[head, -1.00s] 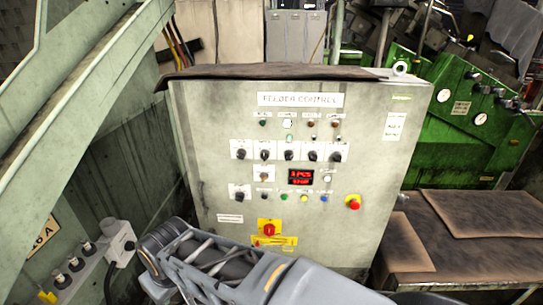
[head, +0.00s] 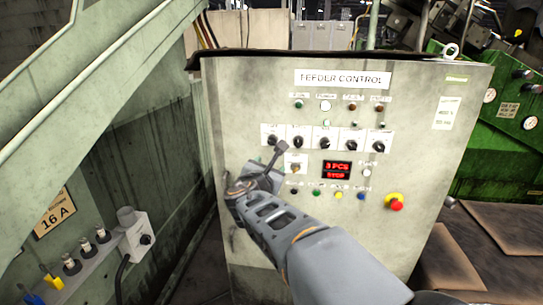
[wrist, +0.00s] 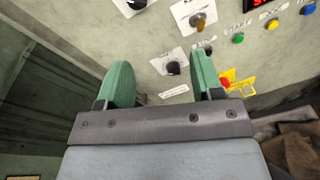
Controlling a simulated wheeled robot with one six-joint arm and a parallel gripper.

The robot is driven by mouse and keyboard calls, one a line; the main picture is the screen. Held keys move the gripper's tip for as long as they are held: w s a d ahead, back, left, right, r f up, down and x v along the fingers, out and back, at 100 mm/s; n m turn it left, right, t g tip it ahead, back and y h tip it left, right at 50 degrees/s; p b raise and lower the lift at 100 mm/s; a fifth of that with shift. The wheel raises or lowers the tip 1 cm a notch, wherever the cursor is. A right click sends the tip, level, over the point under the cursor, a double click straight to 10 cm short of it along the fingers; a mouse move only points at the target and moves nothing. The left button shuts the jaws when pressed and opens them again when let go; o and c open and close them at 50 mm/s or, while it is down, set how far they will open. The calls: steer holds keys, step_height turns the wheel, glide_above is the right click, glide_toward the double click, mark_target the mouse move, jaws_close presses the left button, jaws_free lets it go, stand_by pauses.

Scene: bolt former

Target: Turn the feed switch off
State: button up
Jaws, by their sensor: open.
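The feeder control panel (head: 440,190) is a grey-green cabinet face with several black rotary switches on white plates. Its labels are mostly too small to read, so I cannot tell by name which is the feed switch. My gripper (head: 258,175) is in front of the panel's lower left and hides the lower-left switch in the head view. In the wrist view my gripper (wrist: 160,62) is open, green-padded fingers apart and empty. A black rotary switch (wrist: 172,68) shows beyond and between the fingertips, apart from them. A brass-coloured switch (wrist: 200,20) is above it.
A red switch on a yellow plate (wrist: 236,84) shows behind the right finger. A red emergency button (head: 396,203) is at the panel's lower right. The red display (head: 337,170) reads "3 PCS" and "STOP". A socket box (head: 137,237) stands at left.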

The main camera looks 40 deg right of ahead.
mark_target(271, 144)
steer(key=w+d+n, duration=0.1)
steer(key=w+d, duration=0.2)
steer(key=w, duration=0.1)
steer(key=w+d+n+t, duration=0.1)
steer(key=w+d, duration=0.2)
steer(key=w, duration=0.1)
steer(key=w+d+n, duration=0.2)
steer(key=w+d, duration=0.1)
steer(key=w, duration=0.1)
steer(key=shift+d+r+t+b, duration=0.3)
steer(key=shift+r+t+b, duration=0.1)
steer(key=shift+c, duration=0.2)
steer(key=c, duration=0.9)
